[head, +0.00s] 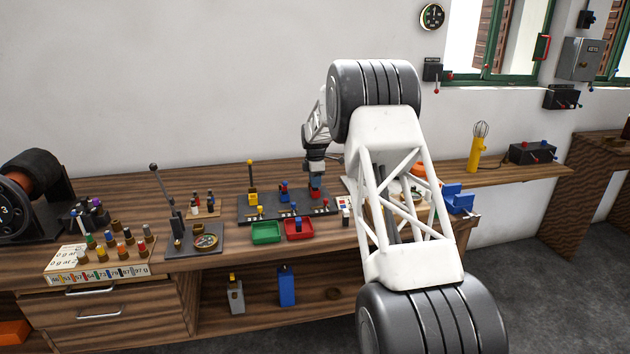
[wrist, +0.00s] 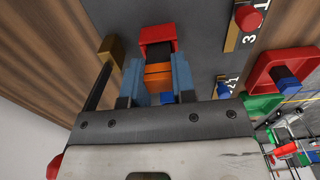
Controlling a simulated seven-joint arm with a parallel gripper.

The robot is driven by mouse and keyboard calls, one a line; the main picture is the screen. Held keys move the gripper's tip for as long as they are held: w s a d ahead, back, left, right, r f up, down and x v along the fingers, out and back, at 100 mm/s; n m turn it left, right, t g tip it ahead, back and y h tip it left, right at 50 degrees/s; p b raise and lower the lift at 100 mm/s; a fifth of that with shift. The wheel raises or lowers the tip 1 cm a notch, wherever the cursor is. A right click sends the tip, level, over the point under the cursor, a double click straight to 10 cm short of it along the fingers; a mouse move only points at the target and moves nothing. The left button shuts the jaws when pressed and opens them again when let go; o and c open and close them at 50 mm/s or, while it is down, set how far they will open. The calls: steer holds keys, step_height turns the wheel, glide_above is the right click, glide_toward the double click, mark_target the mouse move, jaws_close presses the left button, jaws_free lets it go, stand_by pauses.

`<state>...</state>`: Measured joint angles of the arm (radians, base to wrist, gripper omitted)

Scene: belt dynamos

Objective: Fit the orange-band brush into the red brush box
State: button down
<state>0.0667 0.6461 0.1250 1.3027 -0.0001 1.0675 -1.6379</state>
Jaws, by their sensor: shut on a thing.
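My gripper (wrist: 157,78) is shut on the orange-band brush (wrist: 158,76), whose orange part shows between the two blue fingers in the wrist view. A dark end of the brush shows just beyond the band, up against the red brush box (wrist: 157,34). I cannot tell whether that end is inside the box or only at its mouth. In the head view my gripper (head: 316,168) points down over the red box (head: 316,182) at the right end of the dark board. The brush cannot be made out there.
The dark board (head: 240,213) also carries a yellow box (head: 253,198) and a blue box (head: 283,194). A rod stands close to my gripper in the wrist view (wrist: 98,86). A green tray (head: 266,241) and a red tray (head: 300,237) lie in front. Several coloured pieces stand on the left.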

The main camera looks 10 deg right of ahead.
steer(key=shift+f, duration=0.6)
steer(key=c, duration=0.9)
jaws_free()
steer(key=shift+o, duration=0.2)
steer(key=shift+r, duration=3.85)
steer(key=shift+r, duration=0.1)
